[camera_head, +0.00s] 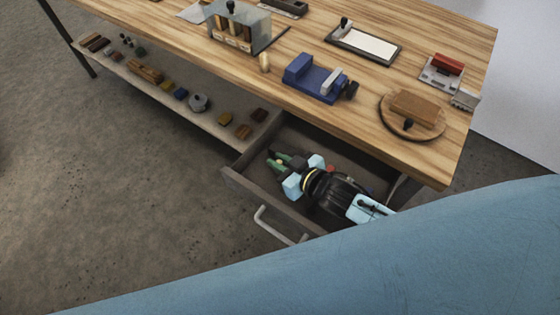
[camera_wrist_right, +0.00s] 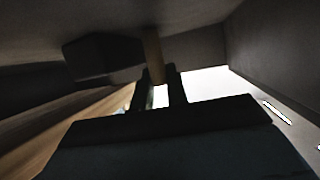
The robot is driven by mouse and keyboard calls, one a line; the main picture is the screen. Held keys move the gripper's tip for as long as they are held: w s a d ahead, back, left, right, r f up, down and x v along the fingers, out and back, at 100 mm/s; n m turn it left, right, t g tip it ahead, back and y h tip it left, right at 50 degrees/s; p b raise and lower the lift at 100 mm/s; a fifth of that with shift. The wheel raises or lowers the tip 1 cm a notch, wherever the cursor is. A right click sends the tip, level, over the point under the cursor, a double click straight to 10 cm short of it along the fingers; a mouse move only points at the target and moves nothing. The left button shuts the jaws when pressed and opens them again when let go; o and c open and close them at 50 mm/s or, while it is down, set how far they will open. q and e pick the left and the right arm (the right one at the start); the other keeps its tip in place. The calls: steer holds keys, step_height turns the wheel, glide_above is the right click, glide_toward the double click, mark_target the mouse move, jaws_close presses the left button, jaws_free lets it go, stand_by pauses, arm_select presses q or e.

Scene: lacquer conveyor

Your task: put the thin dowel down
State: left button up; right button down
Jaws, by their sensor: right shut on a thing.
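My right gripper (camera_head: 280,163) is inside the open drawer (camera_head: 240,184), near its left end in the head view. Its fingers are shut on the thin dowel, a slim tan rod. In the right wrist view the thin dowel (camera_wrist_right: 154,52) sticks out between the dark fingers (camera_wrist_right: 162,88) towards a grey drawer surface. I cannot tell whether it touches that surface. In the head view the dowel is too small and covered to make out well. My left gripper is not in view.
The wooden workbench (camera_head: 375,112) overhangs the drawer. A blue vise (camera_head: 315,78) and a round board with a brown block (camera_head: 415,106) stand on it. A lower shelf (camera_head: 215,128) holds several small parts. A dark block (camera_wrist_right: 103,58) shows beside the dowel in the wrist view.

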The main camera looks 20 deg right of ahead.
steer(key=shift+f, duration=0.15)
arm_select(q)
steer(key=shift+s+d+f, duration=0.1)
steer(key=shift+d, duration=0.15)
arm_select(e)
steer(key=c, duration=1.4)
jaws_free()
steer(key=shift+s+r, duration=0.15)
steer(key=shift+r, duration=0.05)
steer(key=p+v, duration=0.2)
steer(key=v, duration=0.8)
steer(key=shift+d+r, duration=0.1)
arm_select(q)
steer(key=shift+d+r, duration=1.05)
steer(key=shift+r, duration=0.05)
arm_select(e)
steer(key=shift+v, duration=0.8)
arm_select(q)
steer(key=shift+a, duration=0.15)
